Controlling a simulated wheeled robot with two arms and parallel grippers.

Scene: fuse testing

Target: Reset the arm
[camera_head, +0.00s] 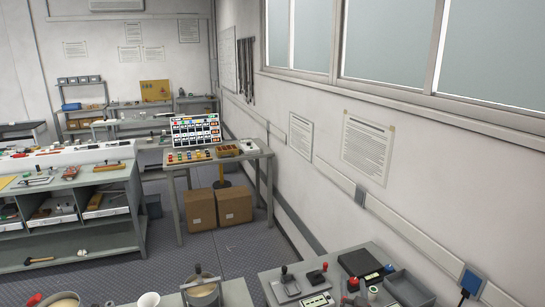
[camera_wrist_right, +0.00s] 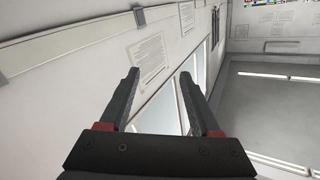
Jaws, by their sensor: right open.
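My right gripper (camera_wrist_right: 160,76) is open in the right wrist view, its two dark fingers spread apart with nothing between them. It is tilted, with the wall, a posted sheet (camera_wrist_right: 150,60) and windows behind its fingers. I cannot clearly make it out in the head view. My left gripper does not show. In the head view, a test panel (camera_head: 195,130) with colored parts stands on a grey table (camera_head: 172,168) by the wall, apart from any gripper.
A near bench holds a tester with a lever (camera_head: 290,285), a black box (camera_head: 360,263) and a grey bin (camera_head: 408,288). A pot (camera_head: 202,293) and a white cup (camera_head: 148,300) stand at the bottom. Cardboard boxes (camera_head: 234,206) sit under the far table. Grey floor (camera_head: 235,245) lies open between.

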